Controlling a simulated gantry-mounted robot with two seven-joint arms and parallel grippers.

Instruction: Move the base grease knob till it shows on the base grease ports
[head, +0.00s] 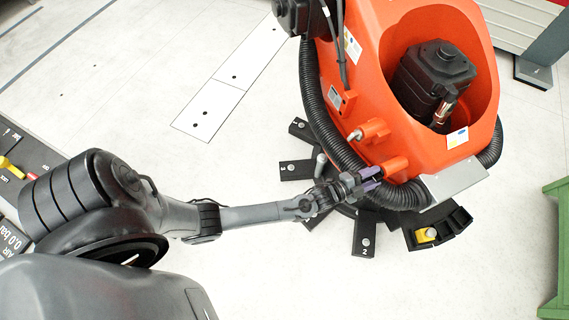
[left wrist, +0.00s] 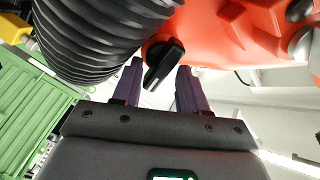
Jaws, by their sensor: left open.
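A black bar-shaped knob (left wrist: 164,64) shows in the left wrist view on the orange robot base (left wrist: 215,35). My left gripper (left wrist: 159,72) is open, with its two purple fingers on either side of the knob. I see no clear contact between fingers and knob. In the head view my left gripper (head: 371,179) reaches the lower side of the orange robot base (head: 375,95), beside the black ribbed hose. The knob is not clear there. I cannot make out the grease port markings in either view. My right gripper is in neither view.
The ribbed black hose (head: 327,125) wraps the base and shows close to the left finger in the left wrist view (left wrist: 85,45). Black feet (head: 364,233) with bolts surround the base. A green bench (head: 558,250) stands at the right. The pale floor (head: 250,265) is mostly clear.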

